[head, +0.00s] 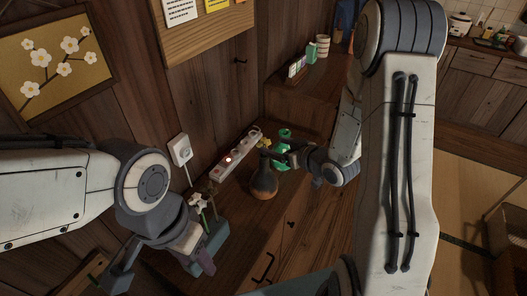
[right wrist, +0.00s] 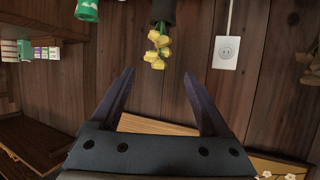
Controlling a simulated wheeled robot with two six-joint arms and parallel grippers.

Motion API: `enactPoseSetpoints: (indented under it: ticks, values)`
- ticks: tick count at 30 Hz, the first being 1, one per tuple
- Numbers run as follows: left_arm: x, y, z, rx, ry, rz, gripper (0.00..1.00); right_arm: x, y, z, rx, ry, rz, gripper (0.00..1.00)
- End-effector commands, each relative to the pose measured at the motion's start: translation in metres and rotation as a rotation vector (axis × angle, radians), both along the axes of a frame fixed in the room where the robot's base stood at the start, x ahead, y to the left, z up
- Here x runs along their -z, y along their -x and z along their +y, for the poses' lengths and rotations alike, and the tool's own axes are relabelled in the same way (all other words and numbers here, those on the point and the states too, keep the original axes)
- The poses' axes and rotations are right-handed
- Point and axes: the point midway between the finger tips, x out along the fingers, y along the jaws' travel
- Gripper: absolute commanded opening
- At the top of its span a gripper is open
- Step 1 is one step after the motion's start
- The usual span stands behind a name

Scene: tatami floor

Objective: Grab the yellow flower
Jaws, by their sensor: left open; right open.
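The yellow flower (head: 264,143) stands in a dark brown vase (head: 264,181) on the wooden cabinet. In the right wrist view the yellow flower (right wrist: 158,46) hangs upside down from the dark vase neck (right wrist: 163,10). My right gripper (head: 284,152) is beside the flower, to its right in the head view. It is open and empty in the right wrist view (right wrist: 161,84), with the flower just past the fingertips in the picture; the distance is hard to tell. My left gripper (head: 160,267) is open at the lower left, away from the yellow flower.
A white flower (head: 198,204) stands near my left gripper, by a teal container (head: 210,244). A power strip (head: 238,154) with a red light lies behind the vase along the wall. A green object (head: 283,160) is beside the vase. A wall outlet (head: 180,150) is at left.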

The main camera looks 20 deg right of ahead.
Motion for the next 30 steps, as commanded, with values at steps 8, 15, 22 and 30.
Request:
enactPoseSetpoints:
  ticks: [8, 15, 22, 30]
  values:
    - [-0.009, 0.000, 0.000, 0.000, 0.000, 0.000, 0.50, 0.014, -0.035, 0.013, -0.001, -0.005, -0.006, 0.80]
    - [-0.017, 0.000, 0.000, 0.000, 0.000, 0.000, 0.50, 0.021, -0.050, 0.020, 0.000, -0.004, -0.005, 0.80]
    - [-0.029, 0.000, 0.000, 0.000, 0.000, 0.000, 0.50, 0.035, -0.078, 0.031, -0.001, -0.004, -0.006, 0.80]
    - [-0.030, 0.000, 0.000, 0.000, 0.000, 0.000, 0.50, 0.040, -0.086, 0.033, 0.003, -0.004, -0.007, 0.80]
